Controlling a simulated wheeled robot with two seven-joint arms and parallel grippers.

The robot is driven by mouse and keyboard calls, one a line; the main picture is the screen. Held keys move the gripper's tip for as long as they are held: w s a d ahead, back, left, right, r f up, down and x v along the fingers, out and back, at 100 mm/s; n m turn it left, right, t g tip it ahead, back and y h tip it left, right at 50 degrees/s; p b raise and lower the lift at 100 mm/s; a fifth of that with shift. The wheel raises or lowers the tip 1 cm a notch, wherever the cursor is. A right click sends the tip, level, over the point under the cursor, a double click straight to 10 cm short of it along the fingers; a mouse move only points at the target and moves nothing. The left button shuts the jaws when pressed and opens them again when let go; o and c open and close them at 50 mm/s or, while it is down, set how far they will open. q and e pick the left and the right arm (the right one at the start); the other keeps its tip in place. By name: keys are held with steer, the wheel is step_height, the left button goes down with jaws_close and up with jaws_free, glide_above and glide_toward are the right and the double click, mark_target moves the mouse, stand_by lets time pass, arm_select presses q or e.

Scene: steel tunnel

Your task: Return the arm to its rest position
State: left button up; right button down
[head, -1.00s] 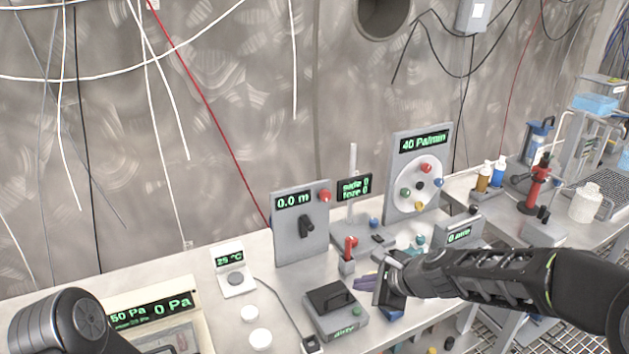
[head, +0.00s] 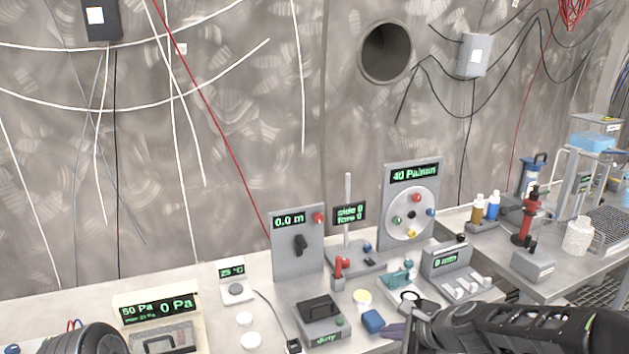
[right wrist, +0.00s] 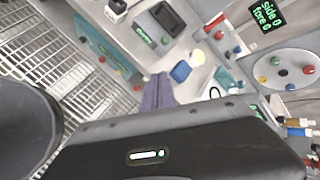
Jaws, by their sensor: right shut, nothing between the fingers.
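My right arm (head: 520,328) comes in from the lower right in the head view, low over the front of the bench. Its gripper (head: 393,333) has purple fingers, which are together and empty, just below and right of a blue block (head: 373,321). The same gripper (right wrist: 157,92) shows in the right wrist view, with the blue block (right wrist: 181,71) right of its fingers in the picture. A dark rounded part of my left arm (head: 92,339) shows at the lower left; the left gripper is out of view.
The bench (head: 262,292) carries a pressure box (head: 158,312), a dial panel (head: 410,205), a 0.0 m panel (head: 297,248), a grey box marked dirty (head: 322,318) and a pale yellow-topped round dish (head: 362,297). Bottles (head: 486,208) and a red-and-black device (head: 525,217) stand at the right.

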steer(key=s+a+f+n+g+h, duration=0.1)
steer(key=s+f+n, duration=0.4)
steer(key=f, duration=0.4)
steer(key=s+a+f+n+g+h, duration=0.1)
steer(key=s+f+n, duration=0.2)
steer(key=f+n, duration=0.5)
steer(key=s+a+f+n+g, duration=0.2)
steer(key=s+f, duration=0.5)
steer(key=s, duration=0.4)
steer(key=s+a+f+n+g+y, duration=0.1)
steer(key=s+a+f+n+g, duration=0.1)
steer(key=s+a+f, duration=0.3)
steer(key=s+f+g, duration=0.1)
steer(key=s+f, duration=0.2)
steer(key=s, duration=0.3)
steer(key=shift+s+a+f+n, duration=0.15)
steer(key=shift+s+a+n, duration=0.05)
steer(key=shift+n, duration=0.1)
